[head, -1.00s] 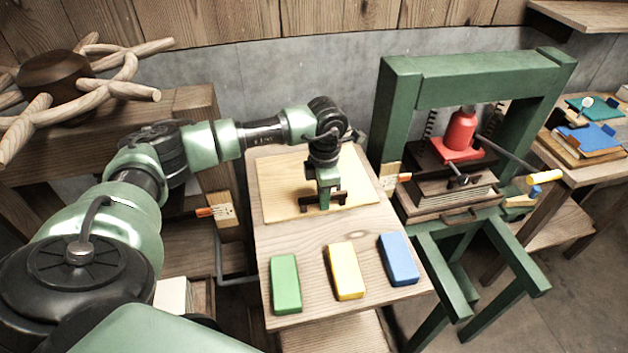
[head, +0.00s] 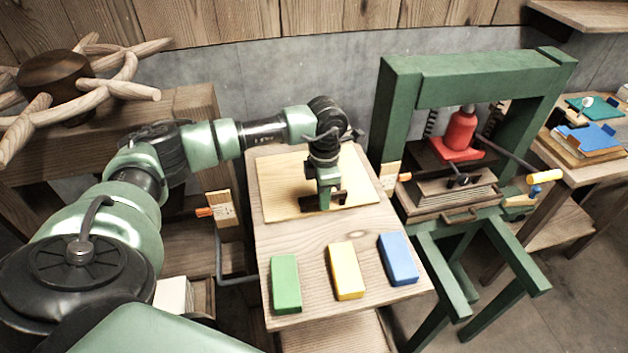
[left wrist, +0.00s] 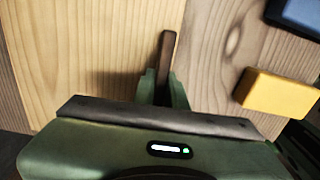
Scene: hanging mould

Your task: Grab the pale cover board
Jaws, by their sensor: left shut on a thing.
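The pale cover board (head: 285,190) is a light yellow wooden panel lying flat on the back part of the wooden table. In the left wrist view, the pale board (left wrist: 80,50) fills the left and middle. A dark brown bar (left wrist: 169,48) stands out from it like a handle. My left gripper (head: 324,203) points down at the board's front middle. In the left wrist view, the green fingers of my left gripper (left wrist: 163,88) are shut on the dark bar. My right gripper is not in view.
A green block (head: 286,284), a yellow block (head: 346,271) and a blue block (head: 398,259) lie along the table's front (head: 310,240). A green press (head: 480,75) with a red jack (head: 461,135) stands to the right. A wooden spoked wheel (head: 55,80) is at the left.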

